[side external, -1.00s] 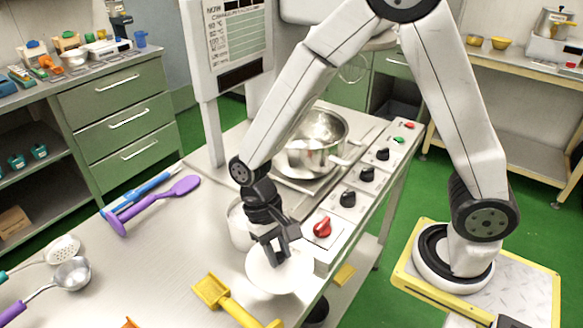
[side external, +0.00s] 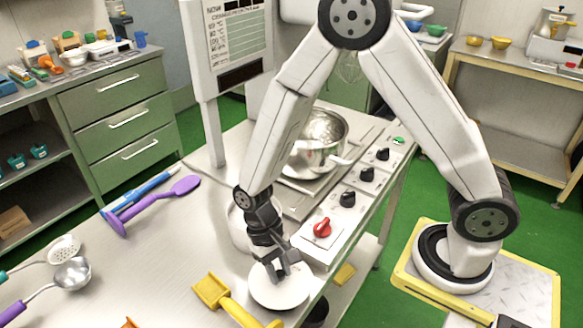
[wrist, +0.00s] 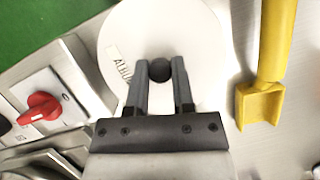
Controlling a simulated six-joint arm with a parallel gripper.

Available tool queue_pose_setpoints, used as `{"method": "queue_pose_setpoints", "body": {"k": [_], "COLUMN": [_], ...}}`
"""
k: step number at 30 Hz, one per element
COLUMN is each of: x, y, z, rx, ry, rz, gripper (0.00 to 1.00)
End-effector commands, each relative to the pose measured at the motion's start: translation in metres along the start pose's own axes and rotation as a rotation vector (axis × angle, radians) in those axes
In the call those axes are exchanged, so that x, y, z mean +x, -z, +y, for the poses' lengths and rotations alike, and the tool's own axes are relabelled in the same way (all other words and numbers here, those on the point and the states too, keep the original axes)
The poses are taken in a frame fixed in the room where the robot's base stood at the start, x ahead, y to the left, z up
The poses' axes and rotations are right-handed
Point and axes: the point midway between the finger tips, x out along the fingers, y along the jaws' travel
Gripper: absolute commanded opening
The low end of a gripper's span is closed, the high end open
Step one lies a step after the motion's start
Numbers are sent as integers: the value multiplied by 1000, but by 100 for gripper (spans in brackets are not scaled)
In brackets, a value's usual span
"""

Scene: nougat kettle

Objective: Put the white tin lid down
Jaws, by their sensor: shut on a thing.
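The white tin lid (side external: 281,293) is a round white disc with a dark knob (wrist: 160,70) at its centre and a small printed label, seen in the wrist view. My gripper (side external: 274,272) is shut on the knob, one finger on each side of it in the wrist view. The lid is low over the front edge area of the steel table (side external: 165,265), between the yellow tool and the control panel. I cannot tell whether it touches the table. A pale tin (side external: 239,222) stands behind my gripper, partly hidden by it.
A yellow scoop (side external: 213,291) lies close to the left of the lid. The control panel with a red knob (side external: 322,227) is to the right. A steel kettle (side external: 316,150) stands behind. Ladles and purple and blue utensils lie on the left; the table's middle is clear.

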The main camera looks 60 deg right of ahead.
Motion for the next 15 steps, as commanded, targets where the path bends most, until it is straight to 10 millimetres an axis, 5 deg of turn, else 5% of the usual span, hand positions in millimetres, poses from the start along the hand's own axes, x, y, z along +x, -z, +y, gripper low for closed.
{"method": "queue_pose_setpoints", "body": {"k": [15], "x": [17], "y": [7], "z": [0], "rx": [0], "ry": [0], "rz": [0], "gripper": [0]}}
